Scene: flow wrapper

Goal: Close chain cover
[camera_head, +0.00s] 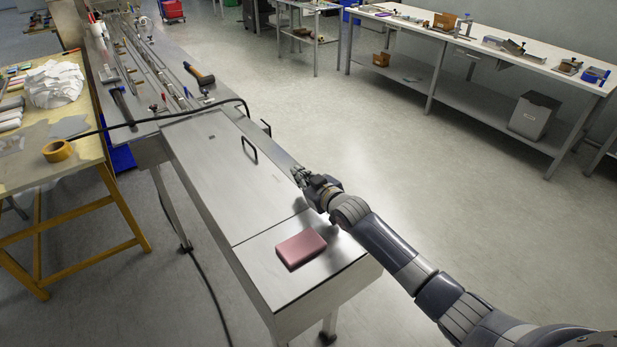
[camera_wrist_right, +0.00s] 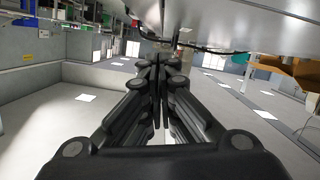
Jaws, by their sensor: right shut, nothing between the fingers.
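The chain cover (camera_head: 225,175) is a long flat metal panel on top of the machine, with a black handle (camera_head: 249,150) near its right edge. It appears to lie flat or nearly flat; I cannot tell whether it is fully down. My right gripper (camera_head: 297,172) is at the cover's right edge, towards its near end. In the right wrist view its fingers (camera_wrist_right: 157,65) are together with nothing between them. A pale metal surface (camera_wrist_right: 245,22) fills the top of that view, close above the fingers. I cannot tell whether they touch it. My left gripper is out of view.
A pink block (camera_head: 301,248) lies on the machine's near end plate (camera_head: 330,272). A black cable (camera_head: 185,113) crosses the machine beyond the cover. A yellow-legged table (camera_head: 80,175) stands at left. The floor right of the machine is open.

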